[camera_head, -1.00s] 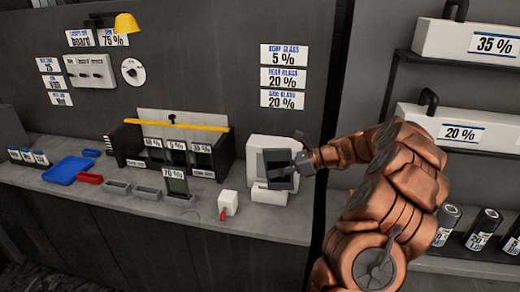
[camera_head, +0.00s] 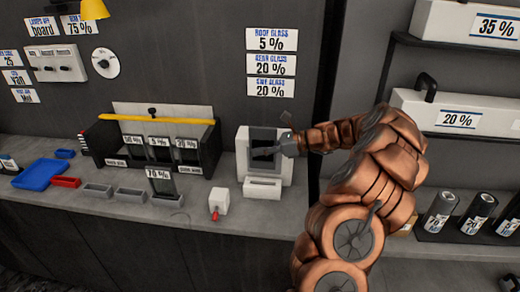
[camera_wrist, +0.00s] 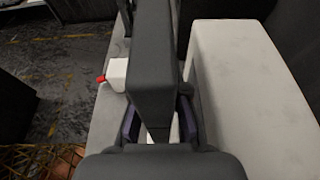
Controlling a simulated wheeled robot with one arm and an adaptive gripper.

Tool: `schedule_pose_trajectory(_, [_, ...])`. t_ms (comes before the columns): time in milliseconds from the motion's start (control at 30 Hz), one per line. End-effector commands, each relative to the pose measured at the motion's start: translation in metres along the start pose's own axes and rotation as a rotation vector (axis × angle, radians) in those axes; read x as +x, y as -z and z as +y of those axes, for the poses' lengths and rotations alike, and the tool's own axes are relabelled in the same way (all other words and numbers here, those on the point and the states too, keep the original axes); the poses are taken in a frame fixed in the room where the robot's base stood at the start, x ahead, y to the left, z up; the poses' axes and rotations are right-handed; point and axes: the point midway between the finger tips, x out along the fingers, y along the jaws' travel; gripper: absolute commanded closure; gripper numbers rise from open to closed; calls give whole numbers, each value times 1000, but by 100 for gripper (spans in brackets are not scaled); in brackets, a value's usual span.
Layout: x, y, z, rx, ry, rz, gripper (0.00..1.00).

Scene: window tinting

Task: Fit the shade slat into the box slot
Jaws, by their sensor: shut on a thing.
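My gripper (camera_head: 287,145) is at the right side of the upright white box on the counter. It is shut on a dark slat (camera_head: 263,142), which shows against the front of the white box (camera_head: 243,162). In the wrist view the dark slat (camera_wrist: 154,55) stands between the two fingers of my gripper (camera_wrist: 158,122), with the pale box face (camera_wrist: 250,90) apart to its right. Whether the slat touches the white box cannot be told. To the left stands a black box (camera_head: 212,150) with several labelled slots. The slat's lower end is hidden.
A small white block with a red knob (camera_head: 219,200) sits in front of the white box. A dark panel labelled 70% (camera_head: 161,187) stands before the black box. Small grey trays (camera_head: 130,195), a red tray (camera_head: 66,182) and a blue tray (camera_head: 42,175) lie left.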

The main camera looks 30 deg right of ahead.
Motion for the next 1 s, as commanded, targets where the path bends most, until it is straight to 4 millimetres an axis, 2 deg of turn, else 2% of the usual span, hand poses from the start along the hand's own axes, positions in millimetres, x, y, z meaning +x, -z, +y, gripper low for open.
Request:
schedule_pose_trajectory(167, [-2,-5,0,1,0,-1,100])
schedule_pose_trajectory(700, [12,40,0,2,-1,-1,100])
schedule_pose_trajectory(1000, [16,53,0,1,0,-1,100])
